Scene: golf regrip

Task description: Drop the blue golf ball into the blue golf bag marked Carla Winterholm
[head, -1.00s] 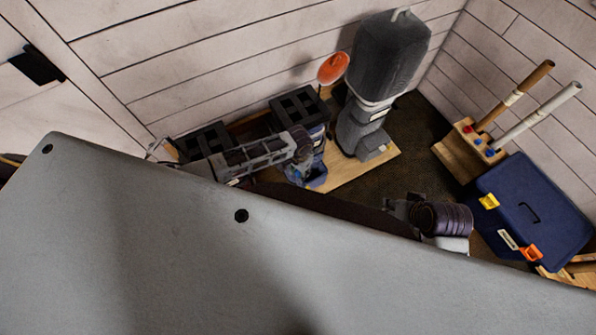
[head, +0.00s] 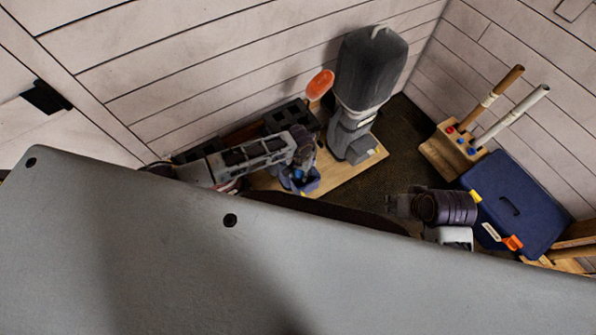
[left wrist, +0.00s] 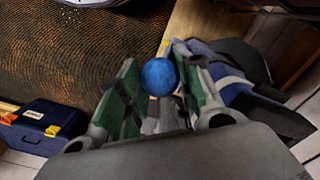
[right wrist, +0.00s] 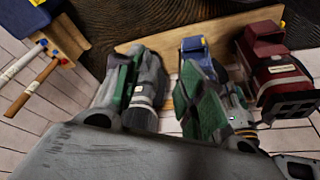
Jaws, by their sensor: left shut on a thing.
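The blue golf ball (left wrist: 159,77) is between the green-padded fingers of my left gripper (left wrist: 158,66), which is shut on it. In the head view my left gripper (head: 298,172) is over or close beside a blue golf bag (head: 309,185), mostly hidden by the gripper. In the left wrist view a blue bag (left wrist: 226,72) lies just right of the fingers. The right wrist view also shows a blue bag (right wrist: 194,48). No name on it is readable. My right gripper (right wrist: 165,65) is open, with nothing seen held; it also shows in the head view (head: 405,204).
A tall grey bag (head: 368,75) stands on the wooden board (head: 372,157) by the wall. A maroon bag (right wrist: 275,65) is beside the blue one. A blue case (head: 515,205) and a wooden club rack (head: 450,152) are on the right. My grey body fills the foreground.

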